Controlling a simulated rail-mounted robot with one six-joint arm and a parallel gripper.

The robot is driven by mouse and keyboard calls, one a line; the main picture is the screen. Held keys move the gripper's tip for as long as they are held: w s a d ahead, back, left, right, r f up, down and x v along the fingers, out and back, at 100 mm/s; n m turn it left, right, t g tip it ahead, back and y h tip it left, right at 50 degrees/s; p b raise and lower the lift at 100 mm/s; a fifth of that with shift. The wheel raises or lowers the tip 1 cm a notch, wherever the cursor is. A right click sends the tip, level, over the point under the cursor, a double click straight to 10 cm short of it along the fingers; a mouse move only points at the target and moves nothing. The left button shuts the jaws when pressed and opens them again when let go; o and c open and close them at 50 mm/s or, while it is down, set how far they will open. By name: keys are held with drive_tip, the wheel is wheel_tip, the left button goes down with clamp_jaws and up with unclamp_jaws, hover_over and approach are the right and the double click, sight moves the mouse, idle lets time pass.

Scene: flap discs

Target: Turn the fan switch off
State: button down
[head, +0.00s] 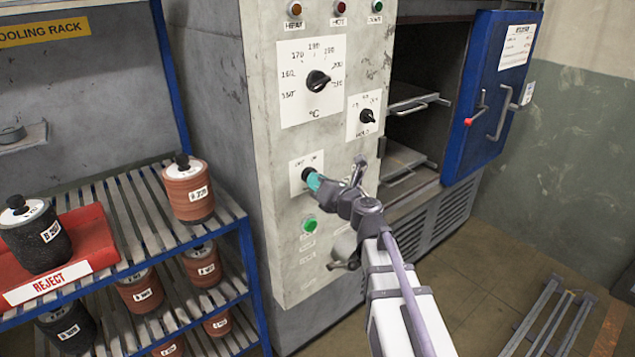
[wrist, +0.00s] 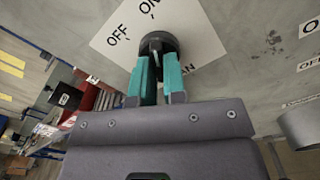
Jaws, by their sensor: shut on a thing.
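The fan switch is a black rotary knob (wrist: 158,43) on a white plate (wrist: 205,43) marked OFF and ON, with "AN" of a further word showing. In the head view the knob (head: 306,173) is on the grey control panel, below the temperature dial. My gripper (head: 312,180) reaches it from the lower right. Its teal fingers (wrist: 158,75) are shut on the knob, one on each side. The fingers partly cover the knob, and I cannot tell for certain which mark it points to.
The temperature dial (head: 318,82) and a smaller knob (head: 367,116) are above. A green button (head: 310,225) is just below. The blue oven door (head: 490,95) stands open at the right.

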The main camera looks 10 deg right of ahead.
drive_tip(key=shift+n, duration=0.3)
drive_tip(key=n, duration=1.1)
drive_tip(key=shift+d, duration=0.1)
drive_tip(key=shift+n, duration=0.3)
idle(0.4)
drive_tip(key=c, duration=1.2)
unclamp_jaws()
